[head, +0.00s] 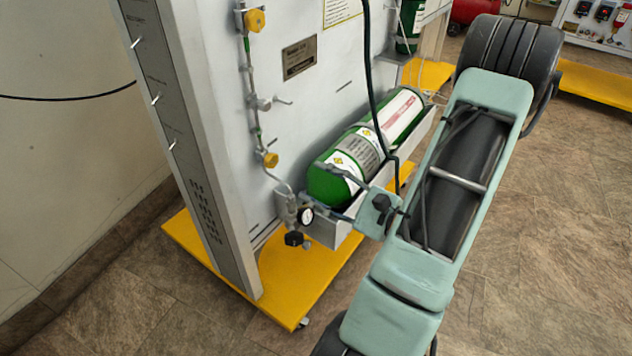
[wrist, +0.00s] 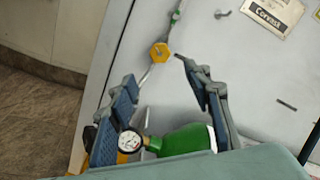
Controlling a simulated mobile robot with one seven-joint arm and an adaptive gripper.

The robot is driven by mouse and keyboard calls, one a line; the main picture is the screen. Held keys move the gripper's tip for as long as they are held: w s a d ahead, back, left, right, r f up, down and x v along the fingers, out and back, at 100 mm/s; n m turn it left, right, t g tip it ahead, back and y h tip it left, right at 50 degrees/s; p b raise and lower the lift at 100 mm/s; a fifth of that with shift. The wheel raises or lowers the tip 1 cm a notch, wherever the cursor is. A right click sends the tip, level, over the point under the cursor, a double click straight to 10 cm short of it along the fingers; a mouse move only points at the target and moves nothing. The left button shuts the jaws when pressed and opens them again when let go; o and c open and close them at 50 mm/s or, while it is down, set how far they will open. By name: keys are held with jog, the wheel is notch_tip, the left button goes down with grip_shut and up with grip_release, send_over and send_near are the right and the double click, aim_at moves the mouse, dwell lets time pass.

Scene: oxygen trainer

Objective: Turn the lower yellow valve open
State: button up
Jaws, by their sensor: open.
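The lower yellow valve (head: 270,160) is a small yellow knob on the thin vertical pipe of the grey panel. In the wrist view the yellow knob (wrist: 159,53) lies just beyond the fingertips, roughly between them. My gripper (head: 324,188) is open and empty, to the right of the valve and in front of the green cylinder's end, with a visible gap to the valve. In the wrist view both fingers of my gripper (wrist: 155,69) are spread apart. The upper yellow valve (head: 254,20) sits higher on the same pipe.
A green and white cylinder (head: 345,160) lies in a grey cradle close to my gripper. A pressure gauge (head: 306,216) and a black knob (head: 294,239) sit below the valve. A grey lever (head: 282,101) sticks out above it. The yellow base (head: 285,290) juts out below.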

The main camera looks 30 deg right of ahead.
aim_at(274, 162)
jog(key=w+a+m+p, duration=0.1)
jog(key=w+m+p, duration=0.1)
jog(key=w+m, duration=0.2)
jog(key=w+a+m+p, duration=0.2)
jog(key=w+m, duration=0.2)
jog(key=w+a+m+p, duration=0.1)
jog(key=w+m+p, duration=0.1)
jog(key=w+m, duration=0.2)
jog(key=shift+w+a, duration=0.4)
jog(key=shift+w, duration=0.2)
jog(key=shift+c, duration=0.5)
jog(key=c, duration=1.1)
